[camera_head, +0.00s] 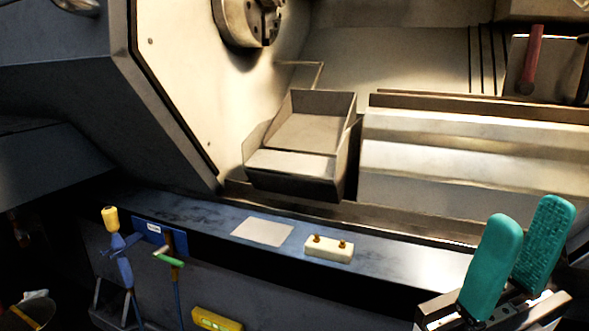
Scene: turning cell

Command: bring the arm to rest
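My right gripper (531,228) shows at the lower right, with two teal fingers pointing up. The fingers stand apart with a gap between them, and nothing shows in the gap. It is in front of the dark ledge (205,216) of the lathe, near its right end. My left gripper is not in view.
Behind are a metal catch tray (300,133) and the chuck (246,22). A blue tool with a yellow end (111,218) hangs at the front left.

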